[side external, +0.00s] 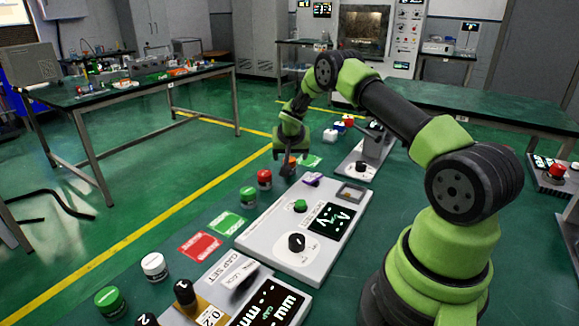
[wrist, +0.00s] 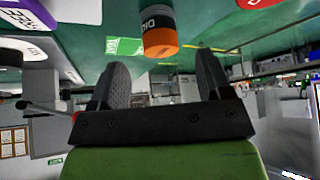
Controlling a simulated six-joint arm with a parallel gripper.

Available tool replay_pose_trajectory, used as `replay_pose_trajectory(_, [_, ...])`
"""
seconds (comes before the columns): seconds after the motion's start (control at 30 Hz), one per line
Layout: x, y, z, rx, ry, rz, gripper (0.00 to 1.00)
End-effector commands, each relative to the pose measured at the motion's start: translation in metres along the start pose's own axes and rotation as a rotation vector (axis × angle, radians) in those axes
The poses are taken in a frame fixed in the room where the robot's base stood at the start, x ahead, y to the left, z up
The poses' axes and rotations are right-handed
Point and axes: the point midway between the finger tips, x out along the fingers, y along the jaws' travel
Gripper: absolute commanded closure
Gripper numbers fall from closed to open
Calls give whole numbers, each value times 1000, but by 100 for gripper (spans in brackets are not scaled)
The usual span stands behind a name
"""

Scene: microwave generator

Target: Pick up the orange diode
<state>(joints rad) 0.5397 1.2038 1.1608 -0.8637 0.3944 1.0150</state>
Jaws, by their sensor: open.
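The orange diode (wrist: 160,38) shows in the wrist view as a short cylinder with a dark body, white lettering and an orange end. It is upright on the green bench and appears upside down in that view. My gripper (wrist: 164,66) is open and empty, with its two dark fingers apart on either side of the diode's line, short of it. In the side external view, my gripper (side external: 287,168) is low over the far part of the bench. A little orange (side external: 292,160) shows beside its fingers, mostly hidden by them.
A red-topped cylinder (side external: 264,176) and a green-topped one (side external: 248,195) stand left of my gripper. A grey device with a dial (side external: 290,238) and a purple piece (side external: 312,180) lie close by.

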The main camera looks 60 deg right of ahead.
Motion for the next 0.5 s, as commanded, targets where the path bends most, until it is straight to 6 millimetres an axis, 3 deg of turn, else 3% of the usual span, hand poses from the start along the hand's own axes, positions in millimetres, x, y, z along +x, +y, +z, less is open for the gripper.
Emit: replay_pose_trajectory(0.5, [49, -1, 4, 0, 1, -1, 28])
